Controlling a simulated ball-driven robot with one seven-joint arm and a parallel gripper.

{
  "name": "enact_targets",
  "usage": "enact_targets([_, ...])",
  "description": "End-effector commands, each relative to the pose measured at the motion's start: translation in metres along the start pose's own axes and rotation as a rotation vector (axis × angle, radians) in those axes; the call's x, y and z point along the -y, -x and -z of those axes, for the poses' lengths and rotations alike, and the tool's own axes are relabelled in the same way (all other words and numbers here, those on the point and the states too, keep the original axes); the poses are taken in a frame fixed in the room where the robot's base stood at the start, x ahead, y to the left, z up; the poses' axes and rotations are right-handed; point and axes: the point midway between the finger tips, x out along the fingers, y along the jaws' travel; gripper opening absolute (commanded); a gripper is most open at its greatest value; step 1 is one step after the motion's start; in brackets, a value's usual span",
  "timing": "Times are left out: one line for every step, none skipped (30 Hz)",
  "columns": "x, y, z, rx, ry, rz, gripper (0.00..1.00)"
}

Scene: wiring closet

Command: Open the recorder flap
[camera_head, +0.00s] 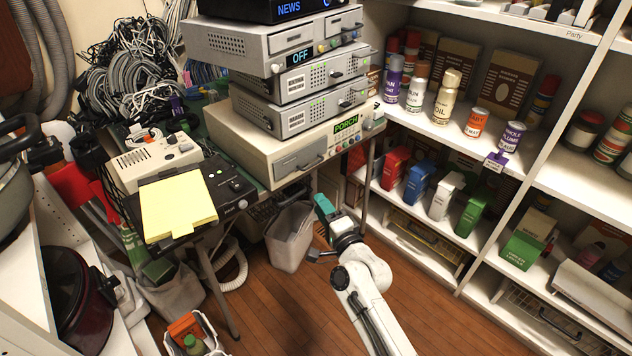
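Several recorder-like units are stacked at the upper middle. The lowest is a wide beige unit (235,135) with a green "PORCH" display. A panel with a handle (300,160), flap-like, looks closed on its front left. Above it are grey units (275,115), also with handled front panels, and one shows "OFF". A black unit (240,10) showing "NEWS" is on top, cut off by the frame edge. I cannot tell which panel is the recorder flap. My gripper (325,230) is below and right of the beige unit, apart from it. Its finger opening is unclear.
A grey bin (290,240) stands left of my gripper under the table. A shelf unit (490,150) with cans and boxes fills the right. A machine with a yellow pad (175,205) and tangled cables are left. Wooden floor (285,315) is open in front.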

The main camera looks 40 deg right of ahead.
Motion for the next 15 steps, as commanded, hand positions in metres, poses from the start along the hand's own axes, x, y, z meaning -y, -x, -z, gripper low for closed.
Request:
enact_targets([-0.003,-0.005,0.010,-0.042,-0.046,0.033,0.35])
enact_targets([-0.003,-0.006,0.015,-0.062,-0.069,0.049,0.35])
enact_targets([-0.002,-0.008,0.020,-0.084,-0.095,0.069,0.35])
enact_targets([-0.001,-0.009,0.023,-0.098,-0.110,0.081,0.35])
enact_targets([0.000,-0.010,0.025,-0.107,-0.120,0.088,0.35])
enact_targets([0.000,-0.012,0.028,-0.116,-0.130,0.096,0.35])
enact_targets([0.001,-0.013,0.029,-0.121,-0.135,0.100,0.35])
enact_targets([0.001,-0.015,0.030,-0.123,-0.138,0.103,0.35])
enact_targets([0.002,-0.019,0.031,-0.124,-0.139,0.105,0.35])
enact_targets([0.003,-0.022,0.031,-0.124,-0.139,0.106,0.35])
enact_targets([0.003,-0.026,0.031,-0.124,-0.139,0.105,0.35])
enact_targets([0.003,-0.032,0.032,-0.123,-0.138,0.105,0.35])
enact_targets([0.004,-0.037,0.032,-0.123,-0.138,0.106,0.35])
enact_targets([0.004,-0.042,0.033,-0.123,-0.137,0.105,0.35])
enact_targets([0.004,-0.049,0.034,-0.123,-0.137,0.105,0.35])
